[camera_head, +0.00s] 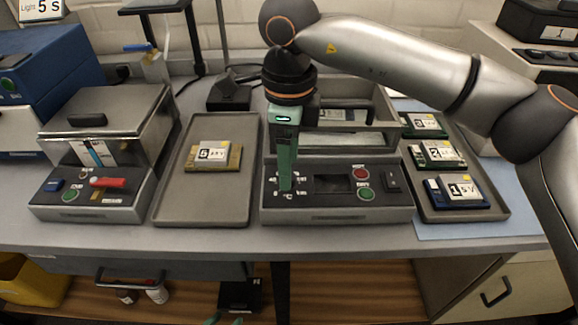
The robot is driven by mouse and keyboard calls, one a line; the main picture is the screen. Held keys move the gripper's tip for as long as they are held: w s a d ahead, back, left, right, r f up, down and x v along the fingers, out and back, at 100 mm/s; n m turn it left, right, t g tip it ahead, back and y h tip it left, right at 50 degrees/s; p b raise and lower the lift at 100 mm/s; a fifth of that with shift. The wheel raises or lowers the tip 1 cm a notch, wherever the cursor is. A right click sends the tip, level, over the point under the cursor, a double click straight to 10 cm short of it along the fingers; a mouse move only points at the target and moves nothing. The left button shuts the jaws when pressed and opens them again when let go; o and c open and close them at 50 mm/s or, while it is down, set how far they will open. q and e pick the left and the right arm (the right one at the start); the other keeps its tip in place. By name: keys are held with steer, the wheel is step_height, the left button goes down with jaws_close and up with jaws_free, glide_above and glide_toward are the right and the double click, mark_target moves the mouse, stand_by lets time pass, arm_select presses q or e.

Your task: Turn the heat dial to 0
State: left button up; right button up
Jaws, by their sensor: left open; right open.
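The middle device (336,215) has a grey front panel with a round dial scale (273,190) at its left, marked with small numbers and °C. I take this as the heat dial. My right gripper (286,186) points down in front of it, its green fingers seen edge-on and covering the knob, so its setting is hidden. I cannot tell whether the fingers touch the knob. That gripper is open. Two small green tips at the bottom edge look like my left gripper (225,320), open and empty, well below the bench top.
The panel also has a dark display (332,184), a red button (360,174), a green button (366,194) and a switch (392,180). A tray (205,213) with a board lies left, another tray (470,214) with several boards right. A lidded metal box (105,125) stands far left.

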step_height(320, 180, up, 10)
steer(key=shift+r+p, duration=0.2)
steer(key=shift+p, duration=0.2)
